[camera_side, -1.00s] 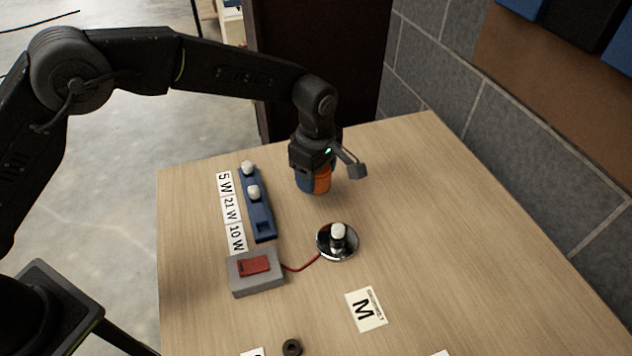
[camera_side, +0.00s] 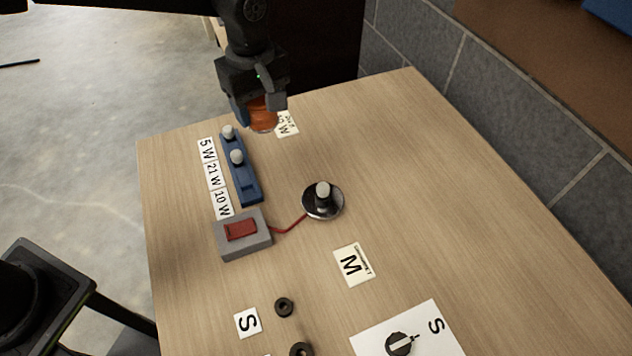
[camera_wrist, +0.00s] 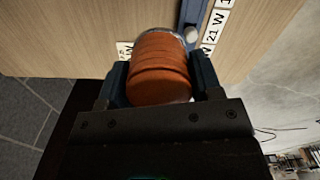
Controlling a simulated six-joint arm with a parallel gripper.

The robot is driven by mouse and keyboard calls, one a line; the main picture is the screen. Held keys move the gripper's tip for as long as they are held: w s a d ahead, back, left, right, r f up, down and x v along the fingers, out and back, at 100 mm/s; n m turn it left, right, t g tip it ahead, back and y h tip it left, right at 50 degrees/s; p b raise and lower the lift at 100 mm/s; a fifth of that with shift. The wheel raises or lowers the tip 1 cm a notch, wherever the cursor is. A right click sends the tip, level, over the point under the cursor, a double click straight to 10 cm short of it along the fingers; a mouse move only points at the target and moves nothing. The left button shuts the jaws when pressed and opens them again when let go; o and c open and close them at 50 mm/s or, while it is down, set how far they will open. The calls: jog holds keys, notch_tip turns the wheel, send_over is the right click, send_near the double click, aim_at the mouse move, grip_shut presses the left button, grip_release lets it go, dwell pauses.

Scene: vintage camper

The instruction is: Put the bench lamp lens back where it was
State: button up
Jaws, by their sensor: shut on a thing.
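The orange ribbed lens (camera_side: 263,117) is held upright between the blue fingers of my gripper (camera_side: 258,108), at the far left of the table. In the wrist view the lens (camera_wrist: 159,70) fills the space between the fingers of my gripper (camera_wrist: 160,85). It appears to be above the tabletop, near a paper label. The bench lamp (camera_side: 323,203) is a round chrome base with a white bulb (camera_side: 323,189) standing uncovered on it. It is nearer the camera and to the right of my gripper.
A blue bulb rack (camera_side: 247,190) with two white bulbs stands beside wattage labels (camera_side: 214,175). A grey switch box (camera_side: 243,245) with a red rocker (camera_side: 241,229) is wired to the lamp. A label (camera_side: 287,124) lies behind the lens. The table right of the lamp is clear.

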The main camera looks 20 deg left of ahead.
send_over(322, 184)
jog(key=shift+m, duration=0.3)
notch_tip(322, 184, down, 7)
jog(key=shift+r, duration=0.2)
jog(key=shift+f, duration=2.05)
jog(key=shift+f, duration=0.6)
jog(key=o, duration=0.9)
notch_tip(322, 184, up, 13)
jog(key=shift+r, duration=0.15)
jog(key=shift+a+r, duration=0.1)
